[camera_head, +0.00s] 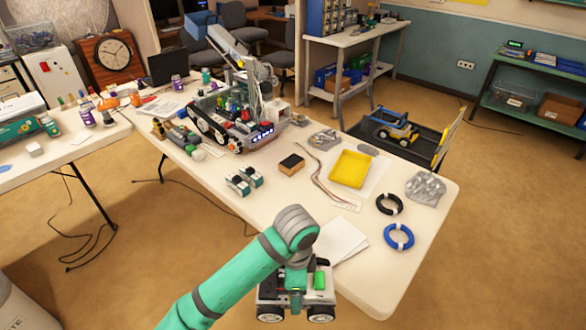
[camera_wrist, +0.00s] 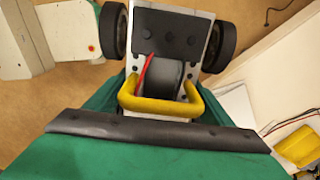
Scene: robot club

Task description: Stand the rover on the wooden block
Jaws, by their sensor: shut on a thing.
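The rover (camera_head: 270,292) is a small light-grey and dark vehicle with black wheels. It hangs in my gripper (camera_head: 296,285), beyond the table's near edge at the bottom of the head view. In the wrist view the rover (camera_wrist: 168,28) shows a pale plate, two dark wheels and a yellow handle (camera_wrist: 160,107) close to my gripper. My gripper is shut on it; the exact finger contact is partly hidden. The wooden block (camera_head: 290,165), tan with a dark top, lies on the table farther back, apart from the rover. Nothing stands on it.
Near the block on the white table (camera_head: 380,275) are a grey-green pair of parts (camera_head: 244,181), a yellow tray (camera_head: 350,168) and cables. A large tracked robot (camera_head: 235,115) stands behind. Blue (camera_head: 399,237) and black (camera_head: 389,204) rings, a clear bag and white paper (camera_head: 342,241) lie right.

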